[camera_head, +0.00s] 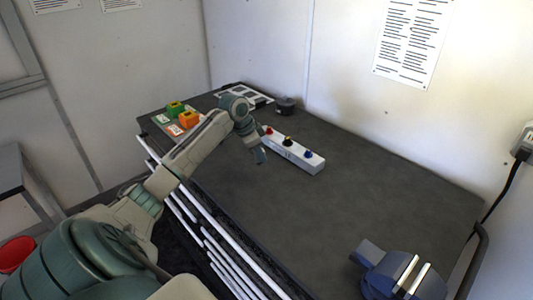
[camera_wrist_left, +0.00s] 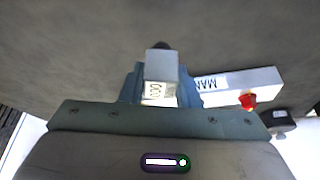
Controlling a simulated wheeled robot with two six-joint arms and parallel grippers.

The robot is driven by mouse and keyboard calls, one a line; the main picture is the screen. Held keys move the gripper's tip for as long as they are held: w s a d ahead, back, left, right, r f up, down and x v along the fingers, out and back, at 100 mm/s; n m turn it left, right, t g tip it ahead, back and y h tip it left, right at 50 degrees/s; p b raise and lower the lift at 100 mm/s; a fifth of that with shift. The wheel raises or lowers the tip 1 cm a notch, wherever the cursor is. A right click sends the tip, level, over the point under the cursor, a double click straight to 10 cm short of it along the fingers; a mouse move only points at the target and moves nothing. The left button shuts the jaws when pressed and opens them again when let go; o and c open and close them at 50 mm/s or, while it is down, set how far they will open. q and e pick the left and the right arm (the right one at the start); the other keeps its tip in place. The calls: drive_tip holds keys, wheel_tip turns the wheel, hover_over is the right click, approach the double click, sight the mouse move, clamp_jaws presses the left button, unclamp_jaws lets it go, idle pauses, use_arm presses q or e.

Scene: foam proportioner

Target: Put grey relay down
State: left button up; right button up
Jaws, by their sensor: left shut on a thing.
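My left gripper (camera_head: 261,157) is low over the dark tabletop, at the near left side of the white switch box. In the left wrist view, its two blue-grey fingers are shut on the grey relay (camera_wrist_left: 160,67). The relay is a small pale grey block with a printed label on its lower face. Bare table shows behind it; I cannot tell whether it touches the table. In the head view the relay cannot be made out. My right gripper is not in view.
The white switch box (camera_head: 293,151) has red, black and blue knobs. Green (camera_head: 175,108) and orange (camera_head: 189,119) blocks stand at the far left. A dark round object (camera_head: 285,105) sits at the back. A blue device (camera_head: 400,277) stands front right. The middle table is clear.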

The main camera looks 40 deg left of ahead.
use_arm(q)
drive_tip(key=s+d+r+b, duration=0.1)
drive_tip(key=s+d, duration=0.1)
drive_tip(key=s, duration=0.8)
drive_tip(key=shift+s+r+b, duration=0.15)
drive_tip(key=shift+s+b, duration=0.15)
drive_tip(key=shift+b, duration=0.1)
